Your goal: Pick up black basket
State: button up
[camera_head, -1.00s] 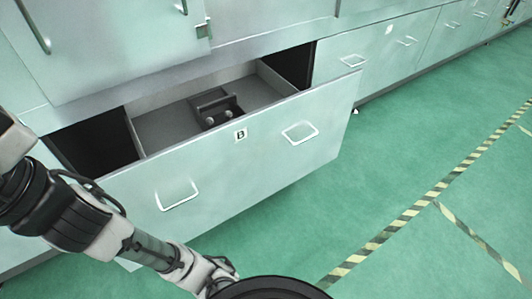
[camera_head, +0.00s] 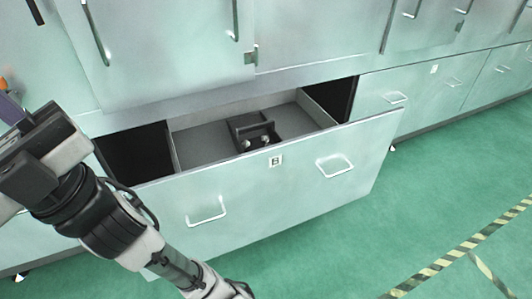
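The black basket (camera_head: 250,119) sits inside the open drawer marked B (camera_head: 262,190), near the middle of its grey floor. It is small and open-topped, and a few small shiny parts lie in it. The drawer's front panel hides part of its near side. My gripper (camera_head: 30,160) is the dark block at the end of my arm at the left, apart from the basket and left of the drawer. Its fingers cannot be made out clearly, and nothing is seen held in it.
Pale green cabinets (camera_head: 320,35) with handles stand behind and above the drawer. The drawer front, with two handles, juts out over the green floor (camera_head: 350,245). A striped floor line (camera_head: 455,255) runs at lower right. An orange and purple thing shows at the left edge.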

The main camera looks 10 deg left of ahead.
aim_at(251, 129)
jog(key=i+j+z, duration=0.15)
jog(key=i, duration=0.35)
jog(key=i+j+z, duration=0.1)
jog(key=i+j, duration=0.15)
jog(key=i, duration=0.2)
jog(key=i+j+z, duration=0.15)
jog(key=i, duration=0.3)
jog(key=j, duration=0.1)
